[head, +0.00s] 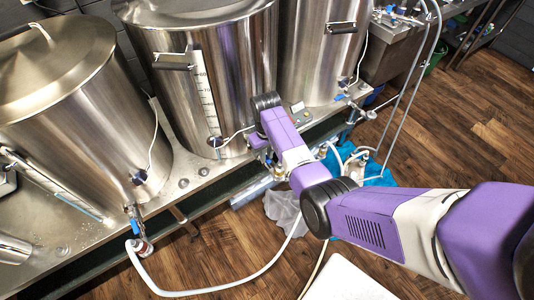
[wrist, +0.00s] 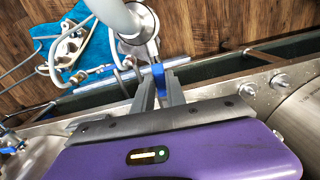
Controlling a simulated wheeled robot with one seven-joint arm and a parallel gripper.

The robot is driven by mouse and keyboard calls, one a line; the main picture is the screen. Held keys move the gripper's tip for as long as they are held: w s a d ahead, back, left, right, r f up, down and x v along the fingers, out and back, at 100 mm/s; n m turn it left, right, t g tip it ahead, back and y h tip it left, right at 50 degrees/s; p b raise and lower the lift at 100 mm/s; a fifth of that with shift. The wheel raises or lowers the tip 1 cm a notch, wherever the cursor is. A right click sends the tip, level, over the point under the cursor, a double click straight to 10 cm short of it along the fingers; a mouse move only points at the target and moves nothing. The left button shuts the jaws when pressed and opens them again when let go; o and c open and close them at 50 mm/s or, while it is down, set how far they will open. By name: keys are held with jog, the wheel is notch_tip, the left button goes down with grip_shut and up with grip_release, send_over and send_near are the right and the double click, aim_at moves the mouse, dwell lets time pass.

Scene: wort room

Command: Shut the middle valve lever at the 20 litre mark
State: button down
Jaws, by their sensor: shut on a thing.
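The middle steel kettle (head: 225,50) has a white scale with a sight tube (head: 206,95) on its front. The liquid level and the 20 litre mark are too small to read. In the wrist view, the blue valve lever (wrist: 158,78) stands between the two grey fingers of my gripper (wrist: 159,92), which are shut on it. A pale hose fitting (wrist: 135,28) is just beyond the lever. In the head view, my purple and white arm reaches down in front of the middle kettle and hides its valve and my gripper.
The left kettle (head: 65,75) has its own blue-levered valve (head: 135,226) with a white hose. The right kettle (head: 312,50) has another valve (head: 341,97). A blue cloth (wrist: 92,48) with a pump and hoses lies on the wooden floor (head: 470,105), which is largely free at right.

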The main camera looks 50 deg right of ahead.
jog(key=w+a+m+b, duration=0.3)
jog(key=w+m, duration=0.5)
jog(key=m, duration=0.9)
jog(key=shift+w+a, duration=0.25)
jog(key=shift+a, duration=0.35)
jog(key=shift+m, duration=0.3)
jog(key=c, duration=1.4)
grip_release()
jog(key=shift+o, duration=0.2)
